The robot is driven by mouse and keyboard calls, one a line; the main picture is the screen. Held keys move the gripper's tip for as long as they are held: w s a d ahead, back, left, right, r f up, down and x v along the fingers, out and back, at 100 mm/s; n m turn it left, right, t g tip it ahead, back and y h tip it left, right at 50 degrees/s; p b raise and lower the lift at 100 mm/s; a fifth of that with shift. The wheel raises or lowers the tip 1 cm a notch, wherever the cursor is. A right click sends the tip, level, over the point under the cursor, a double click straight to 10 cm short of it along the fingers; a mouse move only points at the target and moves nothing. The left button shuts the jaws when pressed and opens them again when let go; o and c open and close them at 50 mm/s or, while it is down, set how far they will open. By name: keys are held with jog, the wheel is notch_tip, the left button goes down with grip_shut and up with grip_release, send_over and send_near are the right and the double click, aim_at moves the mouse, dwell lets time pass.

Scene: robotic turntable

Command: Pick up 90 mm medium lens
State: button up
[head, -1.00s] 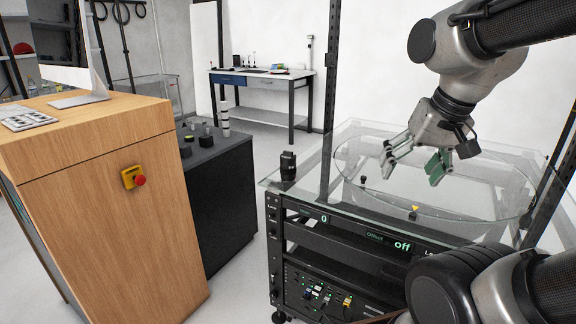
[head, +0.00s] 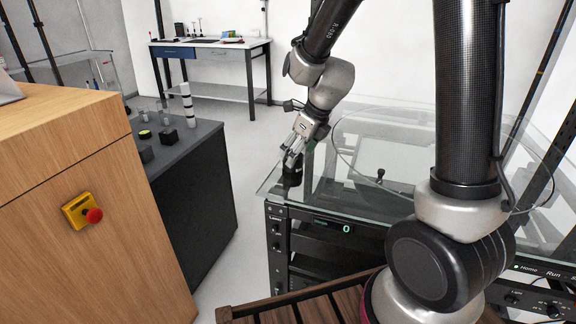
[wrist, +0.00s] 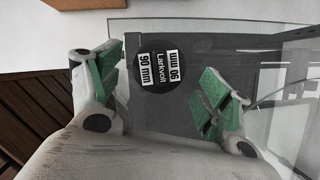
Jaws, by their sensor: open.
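The 90 mm lens is a small black cylinder (head: 292,176) standing upright on the left front corner of the glass tabletop. Its round black top, with white labels reading "90 mm" and "Larkvolt", faces the wrist camera (wrist: 157,73). My gripper (head: 293,157) points down right above the lens. In the wrist view the green-padded fingers (wrist: 162,78) are apart, one on either side of the lens top, with visible gaps. I cannot tell whether the fingertips are below the rim of the lens.
The glass table (head: 385,130) sits on a black equipment rack with a display reading 0. A wooden cabinet (head: 100,200) with a red emergency button (head: 93,215) stands left. A dark bench (head: 195,165) holds small dark items. A workbench (head: 210,50) stands at the back.

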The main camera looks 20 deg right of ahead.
jog(key=x, duration=0.7)
jog(key=shift+a+f, duration=0.1)
jog(key=c, duration=1.4)
